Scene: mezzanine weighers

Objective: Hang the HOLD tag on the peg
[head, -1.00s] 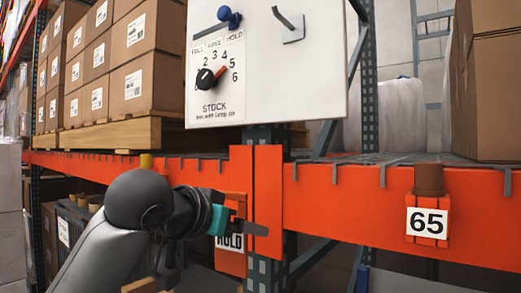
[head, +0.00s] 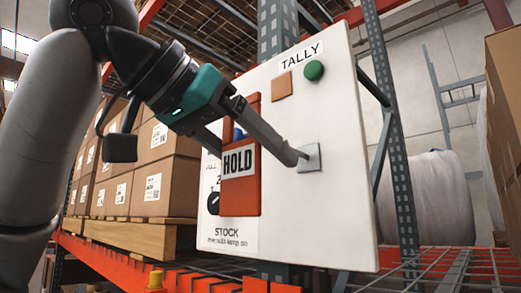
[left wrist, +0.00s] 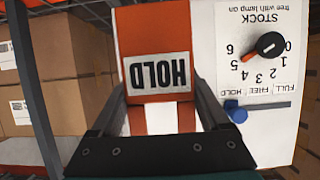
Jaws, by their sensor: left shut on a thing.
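The orange HOLD tag (head: 240,195) hangs upright between the fingers of my left gripper (head: 255,150), in front of the white board (head: 345,205). The gripper is shut on it. In the left wrist view the tag (left wrist: 155,40) appears upside down between the two dark fingers (left wrist: 170,105), with a pale gap between its orange sides. The peg's grey square plate (head: 311,151) is on the board, right of the tag. The tag is apart from the plate. My right gripper is out of view.
The board carries a TALLY label (head: 301,60), a green button (head: 314,70) and a tan square (head: 282,86). The STOCK dial (left wrist: 271,45) and blue knob (left wrist: 236,112) are close beside the tag. Boxes (head: 168,180) stand on a pallet at left.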

